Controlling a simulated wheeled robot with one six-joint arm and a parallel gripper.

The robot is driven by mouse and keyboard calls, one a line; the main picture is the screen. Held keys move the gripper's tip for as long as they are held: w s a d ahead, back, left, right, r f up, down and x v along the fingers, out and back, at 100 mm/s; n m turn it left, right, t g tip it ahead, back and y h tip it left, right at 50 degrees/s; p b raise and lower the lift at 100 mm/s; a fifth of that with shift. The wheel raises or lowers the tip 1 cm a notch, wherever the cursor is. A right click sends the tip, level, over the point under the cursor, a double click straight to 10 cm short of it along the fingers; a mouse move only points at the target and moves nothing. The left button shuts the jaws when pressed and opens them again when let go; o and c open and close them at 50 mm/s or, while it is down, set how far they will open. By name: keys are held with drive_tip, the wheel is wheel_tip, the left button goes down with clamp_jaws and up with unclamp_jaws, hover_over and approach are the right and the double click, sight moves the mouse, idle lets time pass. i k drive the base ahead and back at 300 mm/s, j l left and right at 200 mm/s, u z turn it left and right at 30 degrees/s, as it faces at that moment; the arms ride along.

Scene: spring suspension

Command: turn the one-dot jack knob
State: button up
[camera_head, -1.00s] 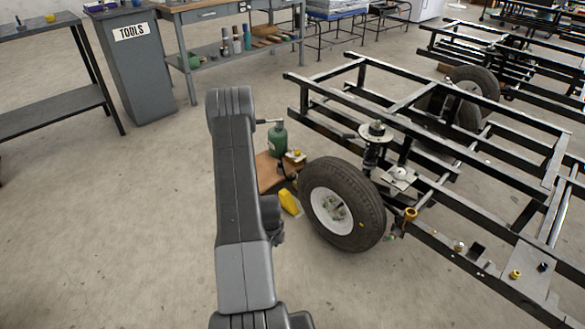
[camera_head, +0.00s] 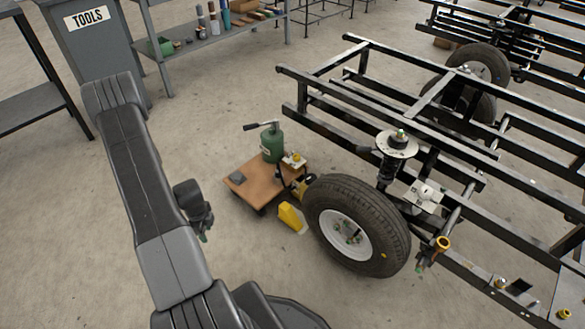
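A green jack pump (camera_head: 271,143) with a black lever handle stands on a low brown wheeled board (camera_head: 246,190) left of the near wheel. A small yellow knob (camera_head: 296,158) sits on a pale block beside the green body. Any dots on it are too small to make out. The end of my arm, with my gripper (camera_head: 204,236), shows partly from behind my arm link, left of the board and apart from it. Its fingers cannot be told clearly, so I cannot tell whether it is open.
A wheel (camera_head: 357,226) on a black frame (camera_head: 420,75) stands right of the board. A yellow wedge (camera_head: 289,217) lies on the floor by the tyre. The floor between my arm and the board is clear.

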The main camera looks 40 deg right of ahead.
sight(310, 177)
drive_tip(key=i+z, duration=0.35)
drive_tip(key=i+j+z, duration=0.1)
drive_tip(key=i+z, duration=0.3)
drive_tip(key=i+l+z, duration=0.1)
drive_tip(key=z, duration=0.25)
drive_tip(key=i+z, duration=0.6)
drive_tip(key=z, duration=0.15)
